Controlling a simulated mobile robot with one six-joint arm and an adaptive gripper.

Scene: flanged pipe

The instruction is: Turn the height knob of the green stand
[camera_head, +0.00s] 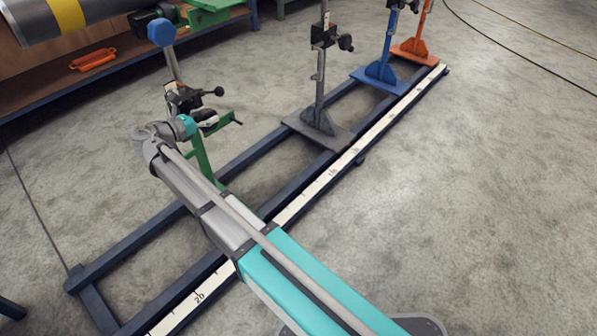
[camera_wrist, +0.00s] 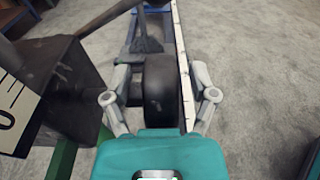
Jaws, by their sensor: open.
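The green stand (camera_head: 203,160) stands on the dark blue rail frame, with a black clamp and lever handle (camera_head: 218,91) at its upper part. My gripper (camera_head: 207,119) is at the stand's clamp. In the wrist view my gripper (camera_wrist: 161,72) is open. A black round knob (camera_wrist: 158,92) sits between its two fingers, with the fingers on either side of it. I cannot tell whether they touch it. The green of the stand (camera_wrist: 62,160) shows at the lower left of the wrist view. In the head view the knob is mostly hidden by my gripper.
A dark block with a white marked plate (camera_wrist: 15,110) is close to the left of my gripper. A grey stand (camera_head: 318,115), a blue stand (camera_head: 380,72) and an orange stand (camera_head: 411,48) stand farther along the rail with its white scale (camera_head: 330,175). The floor at right is clear.

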